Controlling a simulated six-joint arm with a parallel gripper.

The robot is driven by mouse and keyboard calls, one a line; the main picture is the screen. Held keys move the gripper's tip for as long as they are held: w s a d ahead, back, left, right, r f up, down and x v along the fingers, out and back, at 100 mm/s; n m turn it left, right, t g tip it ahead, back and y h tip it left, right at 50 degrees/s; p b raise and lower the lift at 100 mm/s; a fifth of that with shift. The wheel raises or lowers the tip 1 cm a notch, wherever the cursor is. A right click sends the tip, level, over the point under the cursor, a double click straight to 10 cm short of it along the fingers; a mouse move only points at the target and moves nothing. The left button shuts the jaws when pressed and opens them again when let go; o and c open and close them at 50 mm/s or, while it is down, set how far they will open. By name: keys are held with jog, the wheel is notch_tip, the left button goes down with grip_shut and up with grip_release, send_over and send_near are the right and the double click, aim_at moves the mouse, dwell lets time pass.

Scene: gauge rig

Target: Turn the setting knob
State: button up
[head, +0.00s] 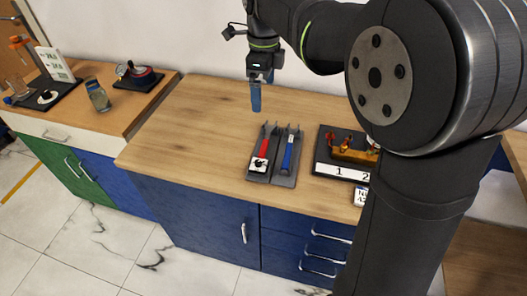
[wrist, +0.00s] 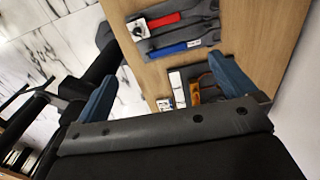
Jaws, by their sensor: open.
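No part can be clearly made out as the setting knob. A small device with a red round part (head: 139,71) and a small dial-like part stands on a dark base on the left counter; it is too small to tell its details. My gripper (head: 256,108) hangs above the middle wooden counter, fingers down, well to the right of that device. In the wrist view my gripper (wrist: 163,60) shows two blue fingers wide apart with nothing between them.
A grey tray (head: 258,178) holds a red-handled and a blue-handled tool. Right of it, a dark board (head: 322,153) marked 1 and 2 carries orange and red items. The middle counter's left part is clear.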

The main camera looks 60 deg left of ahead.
jog(key=shift+r, duration=1.05)
jog(key=c, duration=1.3)
jog(key=n, duration=1.3)
send_near(258, 162)
notch_tip(258, 162, down, 8)
jog(key=shift+f, duration=0.15)
grip_shut()
